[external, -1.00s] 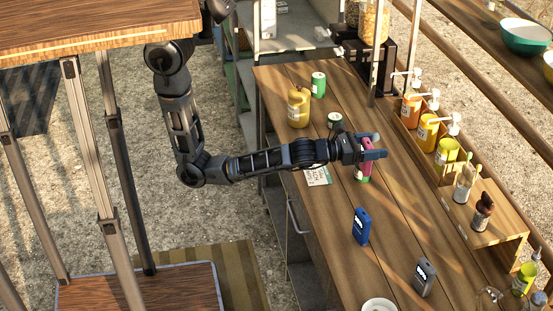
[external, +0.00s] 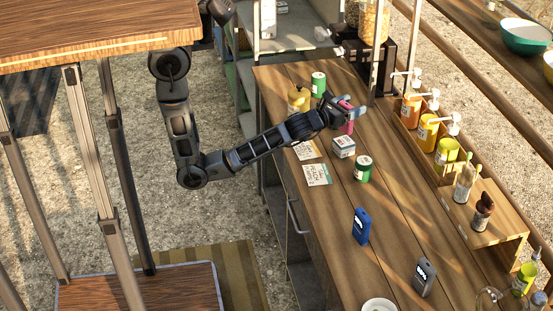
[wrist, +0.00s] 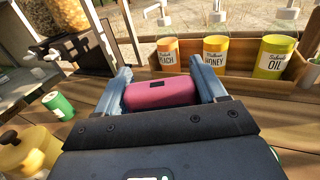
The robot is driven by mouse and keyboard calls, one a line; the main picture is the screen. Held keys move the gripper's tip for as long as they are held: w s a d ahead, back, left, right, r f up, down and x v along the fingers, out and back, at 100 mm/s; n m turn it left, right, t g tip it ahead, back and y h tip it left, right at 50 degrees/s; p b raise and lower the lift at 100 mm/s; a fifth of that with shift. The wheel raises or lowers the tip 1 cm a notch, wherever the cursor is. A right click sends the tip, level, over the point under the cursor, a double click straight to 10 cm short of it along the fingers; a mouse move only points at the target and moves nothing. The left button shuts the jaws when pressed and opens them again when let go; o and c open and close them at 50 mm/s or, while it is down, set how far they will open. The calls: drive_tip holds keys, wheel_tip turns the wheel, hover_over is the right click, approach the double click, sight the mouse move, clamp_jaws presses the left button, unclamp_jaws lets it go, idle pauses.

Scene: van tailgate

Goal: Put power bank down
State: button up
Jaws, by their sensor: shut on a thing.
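A pink power bank (external: 346,117) is between the fingers of my gripper (external: 343,112). It also shows in the wrist view (wrist: 160,93), lying across between the two blue-grey fingers, with a small dark panel on its face. My gripper is shut on it over the far half of the wooden counter (external: 330,215). I cannot tell whether the power bank touches the counter.
A green can (external: 363,169), a small white box (external: 343,147) and cards (external: 317,174) lie nearer. A yellow jar (external: 298,99) and another green can (external: 318,84) stand left. A blue device (external: 361,227) and grey device (external: 424,277) stand in front. A bottle rack (external: 425,125) lines the right.

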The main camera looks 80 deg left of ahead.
drive_tip(key=shift+w+a+f+b, duration=0.25)
drive_tip(key=shift+a+f, duration=0.2)
drive_tip(key=shift+f, duration=0.5)
drive_tip(key=shift+w+a+f+b, duration=0.15)
drive_tip(key=shift+a+f, duration=0.25)
drive_tip(key=shift+f, duration=0.55)
drive_tip(key=shift+w+a+f+b, duration=0.15)
drive_tip(key=shift+w+a+f, duration=0.25)
drive_tip(key=shift+f, duration=0.55)
drive_tip(key=shift+s, duration=0.1)
drive_tip(key=shift+f, duration=0.15)
drive_tip(key=o, duration=1.2)
drive_tip(key=b+v, duration=0.1)
drive_tip(key=v, duration=1.1)
